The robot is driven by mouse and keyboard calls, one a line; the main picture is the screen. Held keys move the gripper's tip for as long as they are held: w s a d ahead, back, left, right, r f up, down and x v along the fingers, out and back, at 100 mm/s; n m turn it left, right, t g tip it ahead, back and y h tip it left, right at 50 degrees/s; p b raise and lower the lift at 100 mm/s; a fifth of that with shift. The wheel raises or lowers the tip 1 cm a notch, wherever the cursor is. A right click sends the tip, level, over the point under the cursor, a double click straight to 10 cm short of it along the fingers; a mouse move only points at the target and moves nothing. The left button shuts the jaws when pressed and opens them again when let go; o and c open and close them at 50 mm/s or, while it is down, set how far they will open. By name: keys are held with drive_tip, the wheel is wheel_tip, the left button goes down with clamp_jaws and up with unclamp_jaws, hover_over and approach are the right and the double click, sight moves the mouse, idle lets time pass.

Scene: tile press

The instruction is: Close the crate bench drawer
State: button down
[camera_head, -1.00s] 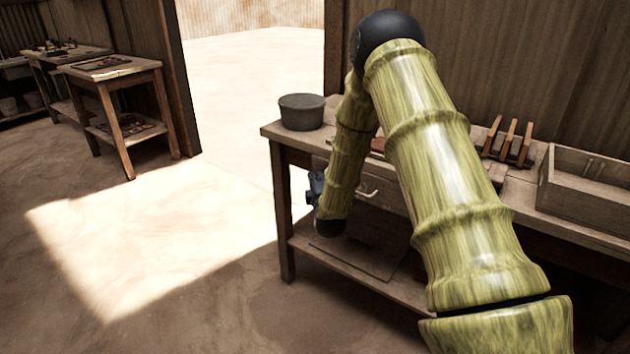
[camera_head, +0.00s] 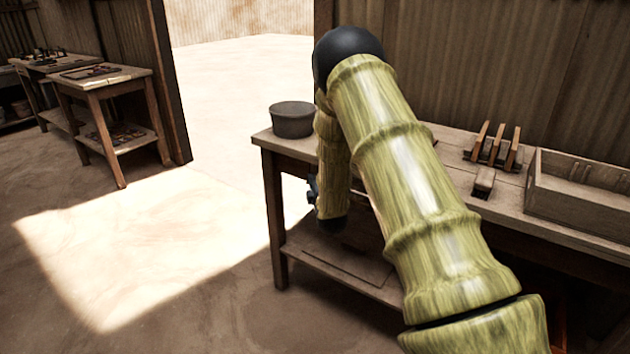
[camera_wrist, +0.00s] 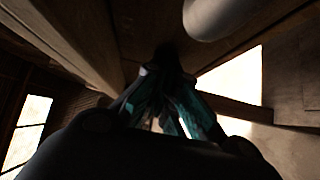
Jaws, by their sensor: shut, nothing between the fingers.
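The crate bench (camera_head: 465,150) is a wooden bench with a lower shelf, on the right in the head view. Its drawer front is hidden behind my arm there. My gripper (camera_head: 312,188) shows only as a small bluish part at the bench's left front, mostly covered by my forearm. In the dark wrist view its teal fingers (camera_wrist: 165,75) are together and empty, close to brown wooden surfaces. I cannot tell whether they touch the wood. A pale rounded bar (camera_wrist: 215,15) shows at the top of that view; it may be the drawer handle.
A grey round pot (camera_head: 292,119) stands on the bench's left end. A wooden crate (camera_head: 578,208) and a rack with upright wooden pieces (camera_head: 495,147) are on its right part. Smaller tables (camera_head: 105,80) stand far left. The floor left of the bench is clear.

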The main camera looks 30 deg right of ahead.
drive_tip(key=shift+w+d+r, duration=0.1)
drive_tip(key=shift+d+r, duration=0.1)
drive_tip(key=shift+r, duration=0.05)
drive_tip(key=shift+a+f, duration=0.15)
drive_tip(key=shift+a, duration=0.3)
drive_tip(key=w+a+v, duration=0.1)
drive_tip(key=a+v, duration=0.1)
drive_tip(key=v, duration=1)
drive_tip(key=shift+s+a+p, duration=0.25)
drive_tip(key=shift+s+p, duration=0.15)
drive_tip(key=shift+s, duration=0.05)
